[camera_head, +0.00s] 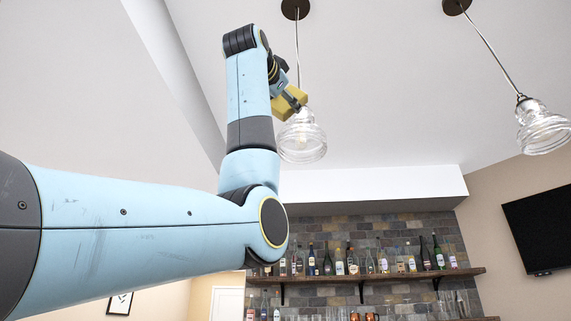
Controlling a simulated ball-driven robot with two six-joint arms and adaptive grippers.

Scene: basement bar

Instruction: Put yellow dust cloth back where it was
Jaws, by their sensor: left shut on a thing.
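The yellow dust cloth (283,109) shows as a small folded yellow piece high in the picture. My left gripper (291,100) is shut on it and holds it up in the air, well above the bar shelves. The gripper is small in the view and partly covered by the cloth and my own wrist. The cloth appears close to a glass pendant lamp in the picture; I cannot tell whether they touch. My right gripper is not in view.
One glass pendant lamp (302,139) hangs just below the cloth in the picture, another (541,127) at the right. A wooden shelf (400,278) with several bottles runs along the stone wall. A dark television (541,229) hangs on the right wall.

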